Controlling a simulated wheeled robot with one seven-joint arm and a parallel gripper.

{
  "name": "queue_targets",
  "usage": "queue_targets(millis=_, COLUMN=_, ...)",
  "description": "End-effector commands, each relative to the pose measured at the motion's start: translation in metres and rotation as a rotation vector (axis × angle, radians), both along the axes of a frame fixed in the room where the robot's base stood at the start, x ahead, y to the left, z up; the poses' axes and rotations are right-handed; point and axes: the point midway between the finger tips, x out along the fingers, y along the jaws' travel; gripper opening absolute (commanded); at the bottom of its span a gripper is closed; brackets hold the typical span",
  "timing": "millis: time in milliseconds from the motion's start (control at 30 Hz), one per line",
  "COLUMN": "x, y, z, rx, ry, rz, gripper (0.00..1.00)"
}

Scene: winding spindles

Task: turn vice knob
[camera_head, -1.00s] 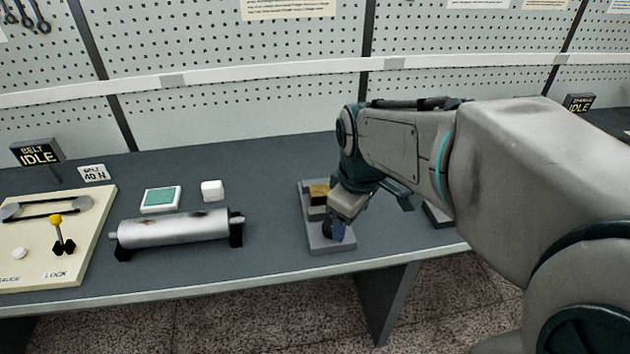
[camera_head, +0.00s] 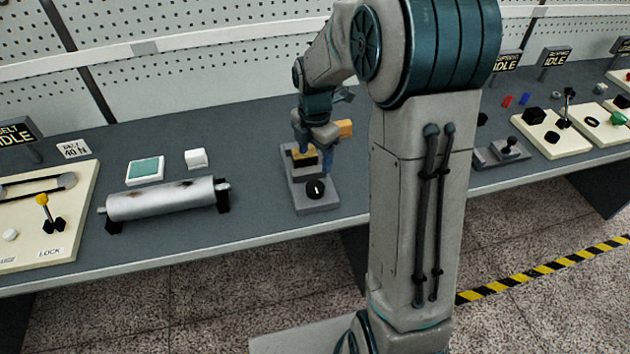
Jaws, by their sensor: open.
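The vice (camera_head: 320,204) is a grey block-like fixture near the table's front edge, in the middle of the head view. Its round black knob (camera_head: 316,190) with a small white mark is in plain sight at the front. A brass-coloured block (camera_head: 304,159) sits in the vice behind the knob, partly covered by my gripper. My gripper (camera_head: 314,153) points down over the rear part of the vice, behind the knob. Its blue fingers are apart, and it appears clear of the knob. An orange-yellow piece (camera_head: 345,128) shows beside the gripper; I cannot tell what it belongs to.
A silver roller (camera_head: 160,200) on black supports lies left of the vice. Behind it are a green-topped pad (camera_head: 145,171) and a white block (camera_head: 196,159). A cream lever panel (camera_head: 75,222) is at far left; more panels (camera_head: 550,140) stand right. My arm hides the table right of the vice.

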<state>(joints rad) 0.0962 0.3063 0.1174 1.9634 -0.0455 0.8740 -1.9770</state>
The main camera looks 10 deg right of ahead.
Motion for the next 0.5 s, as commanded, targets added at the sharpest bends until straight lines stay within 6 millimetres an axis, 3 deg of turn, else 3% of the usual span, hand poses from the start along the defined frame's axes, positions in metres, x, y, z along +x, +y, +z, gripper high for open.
queue_targets(millis=300, x=-0.001, y=0.000, z=-0.067, rx=-0.001, ry=0.006, rz=-0.001, gripper=0.68)
queue_targets(millis=500, x=-0.001, y=0.000, z=-0.094, rx=0.000, ry=0.003, rz=-0.001, gripper=0.68)
